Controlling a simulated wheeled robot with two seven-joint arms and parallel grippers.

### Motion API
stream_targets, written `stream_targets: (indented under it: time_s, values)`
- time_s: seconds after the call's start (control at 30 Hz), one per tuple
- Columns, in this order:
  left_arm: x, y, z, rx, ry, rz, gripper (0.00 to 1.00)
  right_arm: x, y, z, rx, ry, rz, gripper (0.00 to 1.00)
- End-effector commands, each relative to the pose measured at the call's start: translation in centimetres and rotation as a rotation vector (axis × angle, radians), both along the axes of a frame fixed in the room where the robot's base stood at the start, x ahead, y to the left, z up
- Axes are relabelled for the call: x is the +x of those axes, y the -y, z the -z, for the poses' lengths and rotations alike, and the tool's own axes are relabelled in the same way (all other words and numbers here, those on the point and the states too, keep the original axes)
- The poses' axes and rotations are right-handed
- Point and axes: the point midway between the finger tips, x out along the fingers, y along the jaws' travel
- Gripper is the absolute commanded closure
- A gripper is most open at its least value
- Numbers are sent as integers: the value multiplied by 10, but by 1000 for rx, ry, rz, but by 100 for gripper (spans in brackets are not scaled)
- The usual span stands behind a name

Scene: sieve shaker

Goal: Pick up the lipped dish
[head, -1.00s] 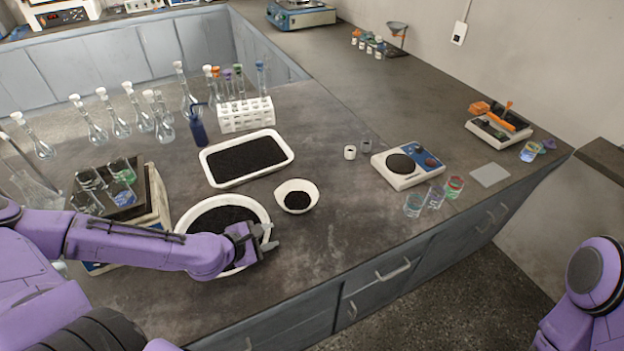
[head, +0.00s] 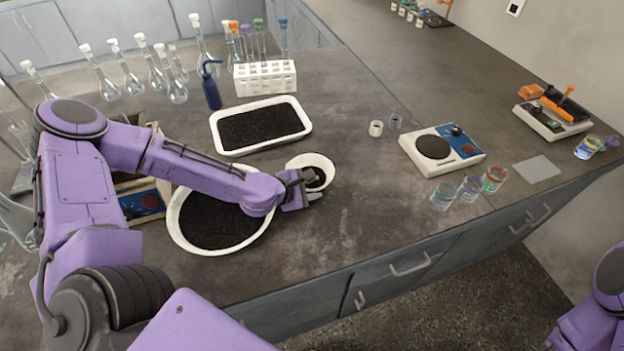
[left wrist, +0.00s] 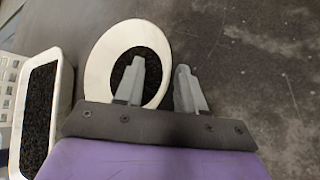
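The lipped dish appears to be the small round white dish (head: 325,161), with a wide rim and dark granules inside. In the left wrist view the dish (left wrist: 98,68) fills the upper middle. My left gripper (head: 314,186) is open at its near edge and hides part of it. In the left wrist view the left gripper (left wrist: 160,75) has one finger over the dish's inside and the other just outside its right rim, with the rim between them. I cannot tell whether the fingers touch it. My right gripper is not in view.
A large round white dish (head: 178,236) of dark material lies under my left forearm. A rectangular white tray (head: 218,144) and a tube rack (head: 265,78) stand behind. A hotplate-like device (head: 408,150) and glass beakers (head: 443,197) are to the right.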

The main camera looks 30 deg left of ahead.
Motion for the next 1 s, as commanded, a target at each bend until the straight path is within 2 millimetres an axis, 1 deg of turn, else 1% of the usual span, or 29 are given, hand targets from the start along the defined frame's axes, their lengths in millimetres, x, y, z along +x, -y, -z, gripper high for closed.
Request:
stream_targets:
  time_s: [0.03,0.07,0.13,0.33,0.37,0.4,0.43,0.47,0.83,0.93,1.0]
  values:
    - [5,1,7,4,-3,1,61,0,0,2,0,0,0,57]
    - [7,2,8,2,-3,0,61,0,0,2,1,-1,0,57]
    - [11,3,9,1,-1,-1,61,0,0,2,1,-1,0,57]
    - [11,3,9,-1,0,-2,61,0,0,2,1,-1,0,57]
    - [11,3,9,-1,0,-2,71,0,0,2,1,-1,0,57]
    - [11,3,9,-1,0,-2,84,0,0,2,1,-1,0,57]
    - [11,3,9,-1,0,-2,94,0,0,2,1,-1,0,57]
    - [11,3,9,-1,1,-1,100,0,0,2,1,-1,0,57]
    - [12,3,7,0,2,-1,100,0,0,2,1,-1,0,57]
    - [12,3,0,0,4,-1,100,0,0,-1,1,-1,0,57]
    - [13,3,-10,0,7,-1,100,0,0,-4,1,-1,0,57]
